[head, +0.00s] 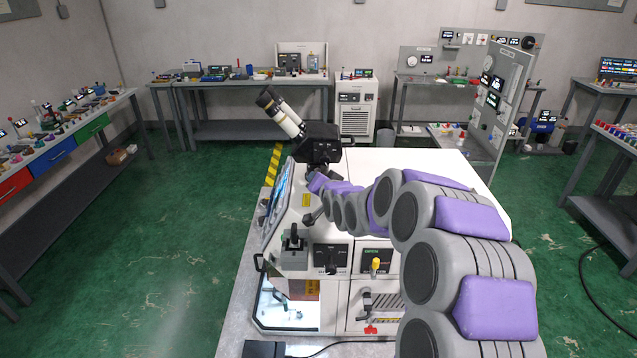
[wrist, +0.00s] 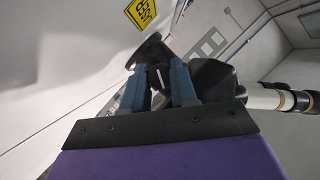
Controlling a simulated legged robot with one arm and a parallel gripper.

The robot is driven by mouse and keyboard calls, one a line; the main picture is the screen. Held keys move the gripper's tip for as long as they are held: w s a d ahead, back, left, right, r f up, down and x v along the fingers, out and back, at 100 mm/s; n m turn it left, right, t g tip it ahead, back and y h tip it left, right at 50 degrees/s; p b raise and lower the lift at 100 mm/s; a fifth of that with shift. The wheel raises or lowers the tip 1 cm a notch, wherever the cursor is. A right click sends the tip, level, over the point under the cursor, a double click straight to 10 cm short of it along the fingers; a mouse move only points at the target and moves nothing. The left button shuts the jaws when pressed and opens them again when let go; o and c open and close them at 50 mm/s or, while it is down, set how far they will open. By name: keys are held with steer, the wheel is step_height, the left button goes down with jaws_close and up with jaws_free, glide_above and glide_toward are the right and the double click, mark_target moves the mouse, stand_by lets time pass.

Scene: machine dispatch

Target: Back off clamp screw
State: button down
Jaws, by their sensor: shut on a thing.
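In the wrist view, the two blue fingers of my gripper (wrist: 160,82) are closed around a small dark part with a pale mark. It joins a black flared knob or lever (wrist: 150,50) just beyond the fingertips. I take this to be the clamp screw; its thread and seat are hidden. In the head view, my arm reaches over the white machine (head: 400,162) to the foot of the black-and-white microscope (head: 320,145). My fingertips and the held part are too small and covered there to make out.
The microscope's white tube (wrist: 265,97) is close on the right in the wrist view. A yellow label (wrist: 141,12) is on the white panel. The machine front has a joystick (head: 293,238) and a yellow knob (head: 376,265).

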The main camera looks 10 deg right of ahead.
steer(key=shift+a+n+g+h+b, duration=0.1)
steer(key=shift+n+g+h+b, duration=0.4)
steer(key=shift+n+h+b, duration=1)
steer(key=shift+r+n+b, duration=0.15)
steer(key=shift+n+b, duration=0.15)
steer(key=shift+b, duration=0.3)
steer(key=c, duration=0.9)
jaws_free()
steer(key=v, duration=1.7)
steer(key=shift+r+b, duration=0.15)
steer(key=shift+b, duration=0.25)
